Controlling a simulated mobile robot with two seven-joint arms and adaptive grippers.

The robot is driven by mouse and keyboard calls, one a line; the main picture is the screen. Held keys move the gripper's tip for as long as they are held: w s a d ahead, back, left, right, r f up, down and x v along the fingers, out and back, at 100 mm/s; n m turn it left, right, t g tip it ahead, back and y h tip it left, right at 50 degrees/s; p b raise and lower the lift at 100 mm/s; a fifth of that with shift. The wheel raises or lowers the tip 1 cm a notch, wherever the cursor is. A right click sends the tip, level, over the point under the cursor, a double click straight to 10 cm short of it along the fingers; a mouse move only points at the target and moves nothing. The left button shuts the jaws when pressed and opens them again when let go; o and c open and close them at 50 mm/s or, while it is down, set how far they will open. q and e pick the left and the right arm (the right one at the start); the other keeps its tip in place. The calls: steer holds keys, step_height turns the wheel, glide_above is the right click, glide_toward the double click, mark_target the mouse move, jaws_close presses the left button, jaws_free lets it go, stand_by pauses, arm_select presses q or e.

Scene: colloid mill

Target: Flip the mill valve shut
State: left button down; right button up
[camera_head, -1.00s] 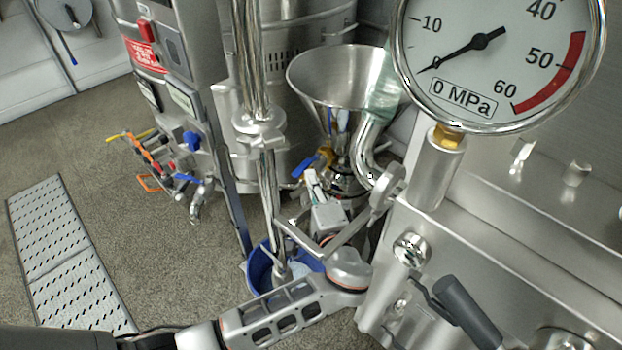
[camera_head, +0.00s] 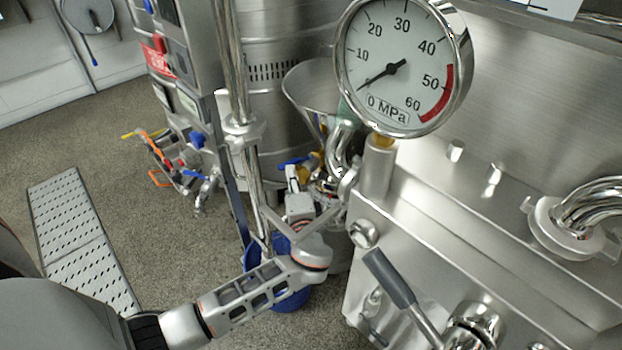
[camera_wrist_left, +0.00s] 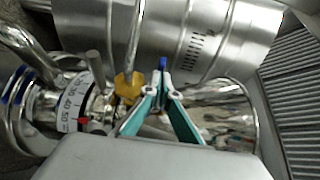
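The mill valve has a yellow body (camera_head: 316,160) below the steel hopper and a blue lever (camera_head: 291,162) that points left from it. In the left wrist view, the yellow body (camera_wrist_left: 128,88) is just left of the fingers, and a bit of the blue lever (camera_wrist_left: 163,63) shows between the tips. My left gripper (camera_head: 293,174) is at the lever. Its teal fingers (camera_wrist_left: 162,82) come together around the lever with almost no gap. The fingertips hide part of the lever. My right gripper is not in view.
The steel hopper (camera_head: 305,88) and curved pipe (camera_head: 341,140) rise close above the valve. A pressure gauge (camera_head: 400,65) stands on the steel machine at right. A vertical steel pole (camera_head: 232,60) is left of the gripper, and a blue bucket (camera_head: 290,298) is below.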

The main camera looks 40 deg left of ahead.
arm_select(q)
steer(key=shift+a+f, duration=0.15)
steer(key=shift+a, duration=0.25)
step_height(320, 180, up, 10)
stand_by(0.6)
